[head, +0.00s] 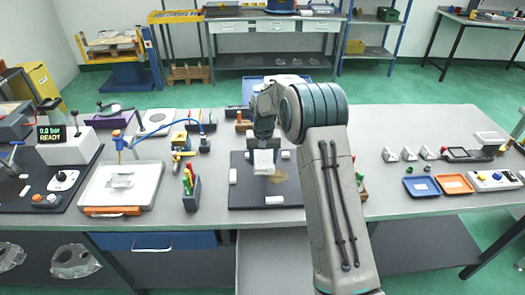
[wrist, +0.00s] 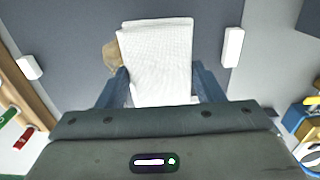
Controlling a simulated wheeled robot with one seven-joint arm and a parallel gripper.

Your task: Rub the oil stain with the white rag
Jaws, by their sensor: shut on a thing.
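My gripper (wrist: 160,92) is shut on the white rag (wrist: 157,50), which sits between the two blue fingers in the wrist view. In the head view the rag (head: 264,161) hangs under my gripper (head: 264,142), over the dark mat (head: 246,190). The brown oil stain (head: 279,176) lies on the mat, just right of and in front of the rag. In the wrist view part of the stain (wrist: 110,55) shows at the rag's left edge, and the rag hides the rest. I cannot tell whether the rag touches the mat.
White blocks lie around the mat, including one at its front (head: 274,200) and one at its left (head: 233,176). A pen holder (head: 191,195) stands left of the mat. Blue (head: 421,187) and orange (head: 455,184) trays lie at right.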

